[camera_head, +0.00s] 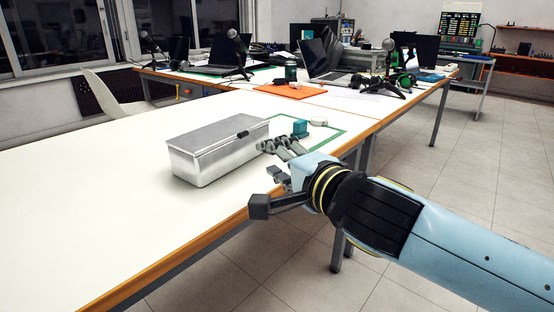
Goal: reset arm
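My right arm comes in from the lower right, over the table's right edge. Its gripper (266,177) has its dark fingers spread wide apart, with nothing seen between them. The gripper is just right of and in front of a silver metal box (215,158). The box stands on the white table (100,215) with its lid shut and a small dark latch near the lid's right end. I cannot tell whether the far finger touches the box. My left gripper is not in view.
A small teal block (300,128) and a small white item (319,122) lie behind the gripper, near a green outline (337,133) on the table. Laptops, microphones and an orange sheet (289,90) are on the tables further back. The table's left and front parts are clear.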

